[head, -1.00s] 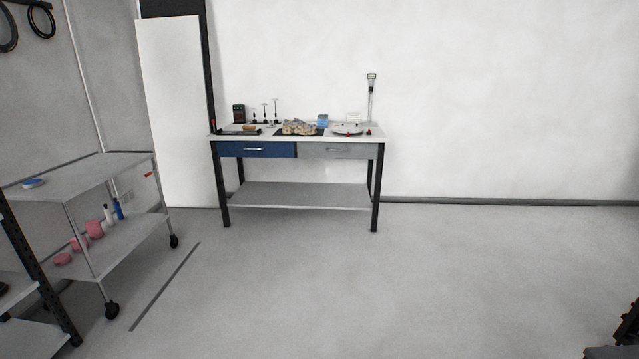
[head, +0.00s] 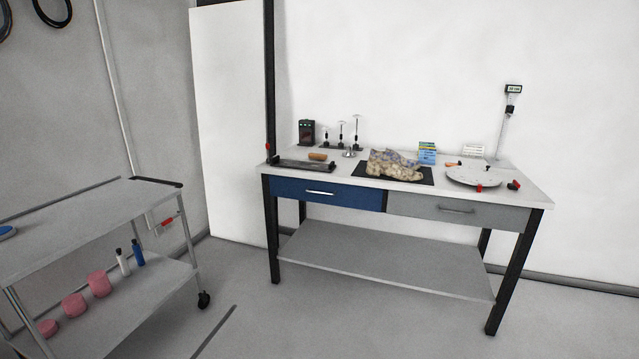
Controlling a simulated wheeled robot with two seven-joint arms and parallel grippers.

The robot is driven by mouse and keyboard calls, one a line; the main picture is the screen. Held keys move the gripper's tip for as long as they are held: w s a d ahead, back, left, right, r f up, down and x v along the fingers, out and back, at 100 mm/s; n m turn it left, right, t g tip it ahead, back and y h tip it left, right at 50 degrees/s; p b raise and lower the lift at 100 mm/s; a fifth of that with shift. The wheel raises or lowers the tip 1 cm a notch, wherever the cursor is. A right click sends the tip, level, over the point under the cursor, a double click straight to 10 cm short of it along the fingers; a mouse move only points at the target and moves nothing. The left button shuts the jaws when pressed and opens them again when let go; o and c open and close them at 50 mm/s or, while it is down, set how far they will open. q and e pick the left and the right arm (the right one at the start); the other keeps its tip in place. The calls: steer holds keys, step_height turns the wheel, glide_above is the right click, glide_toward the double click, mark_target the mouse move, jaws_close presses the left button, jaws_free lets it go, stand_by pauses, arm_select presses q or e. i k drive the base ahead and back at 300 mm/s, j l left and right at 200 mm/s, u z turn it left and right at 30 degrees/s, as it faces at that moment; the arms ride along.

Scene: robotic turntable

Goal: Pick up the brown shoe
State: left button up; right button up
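A lumpy beige-brown thing with greyish patches, shaped like a shoe (head: 396,165), rests on a flat black mat (head: 426,180) on the workbench (head: 345,176). It is the only shoe-like thing I can make out, and its fine detail is too small to read. A round white turntable disc (head: 474,174) stands to its right on the same bench top. Neither of my grippers shows in the head view.
A grey cart (head: 95,213) with pink round things and bottles on its lower shelf stands at the left.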

mark_target(374, 166)
steer(key=i+z, duration=0.2)
steer(key=i, duration=0.2)
steer(key=i+j+z, duration=0.45)
steer(key=i, duration=0.25)
steer(key=i+l+z, duration=0.15)
steer(key=i, duration=0.35)
steer(key=i+l+z, duration=0.2)
steer(key=i, duration=0.3)
steer(key=k+j, duration=0.05)
steer(key=j, duration=0.05)
